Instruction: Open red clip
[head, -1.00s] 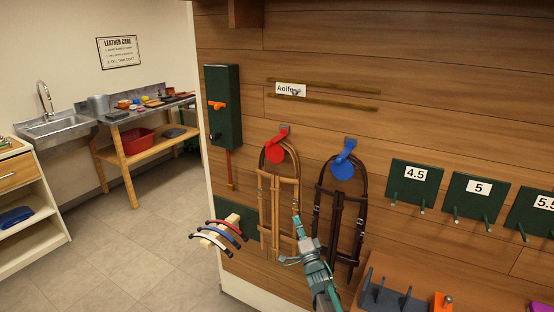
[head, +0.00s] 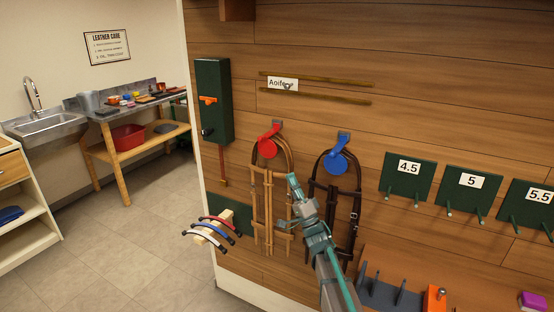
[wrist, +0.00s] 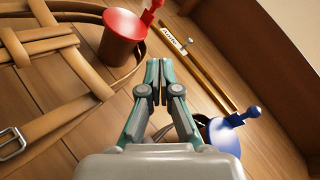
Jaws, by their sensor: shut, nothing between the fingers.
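The red clip (head: 268,143) is on the wooden wall at the top of a tan leather bridle (head: 268,210). In the wrist view the red clip (wrist: 124,32) shows as a red round body with a lever, at upper left, with tan straps around it. My gripper (head: 292,180) is in front of the tan bridle, below and right of the red clip. In the wrist view my gripper (wrist: 157,66) has its fingertips together and empty, apart from the clip. The blue clip (wrist: 226,134) is to the right of the fingers.
Green numbered boards (head: 407,176) are further right. A rail with a name label (head: 283,85) is above. A rack with curved bands (head: 212,233) stands out at lower left.

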